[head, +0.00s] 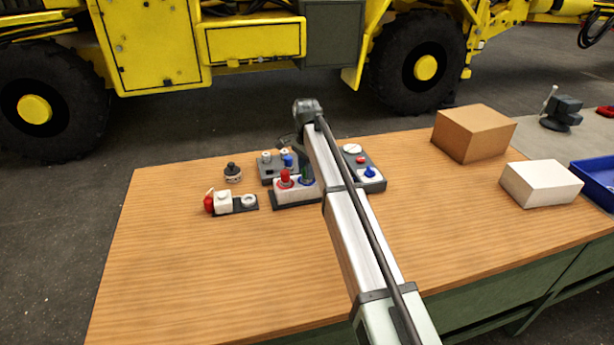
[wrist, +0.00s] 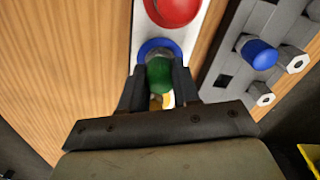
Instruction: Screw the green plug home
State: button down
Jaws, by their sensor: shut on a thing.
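The green plug (wrist: 159,76) is between the two dark fingers of my gripper (wrist: 159,68) in the wrist view, and the gripper is shut on it. A grey part shows just past the plug, at a blue ring (wrist: 148,46) on a white block (wrist: 137,28). The plug lines up with this ring; how deep it sits I cannot tell. In the head view a little dark green shows at the plug (head: 306,174), beside the red knob (head: 285,178) on the same block. My arm covers part of this spot.
A grey plate with a blue cap (wrist: 258,53) and hex nuts lies right of the block. In the head view, a white fitting with a red end (head: 209,202) and a small black-topped part (head: 232,170) stand to the left. The wooden table's front left is clear.

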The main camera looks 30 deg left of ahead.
jog(key=m, duration=0.4)
jog(key=c, duration=0.9)
grip_release()
jog(key=n, duration=1.2)
